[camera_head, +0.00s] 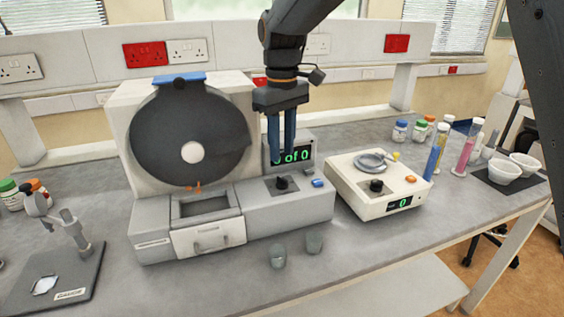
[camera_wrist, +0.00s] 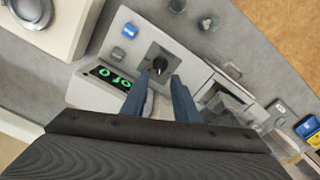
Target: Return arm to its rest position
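My gripper (camera_head: 282,156) hangs fingers-down over the right part of a grey and cream drum machine. It is empty, with a gap between its two blue fingers. In the wrist view the fingers (camera_wrist: 160,77) point towards the machine's black knob (camera_wrist: 158,58), which shows between and beyond the tips. In the head view the knob (camera_head: 282,183) is below the fingertips, apart from them. The fingers partly cover the green display (camera_head: 302,154). My arm comes down from the top of the head view.
The machine's dark round drum (camera_head: 190,130) stands left of my gripper, above an open-topped drawer (camera_head: 208,238). A cream balance (camera_head: 378,185) is to the right. Two small glass beakers (camera_head: 278,256) stand in front. Coloured cylinders (camera_head: 435,152), bottles and white mortars (camera_head: 504,171) are at far right.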

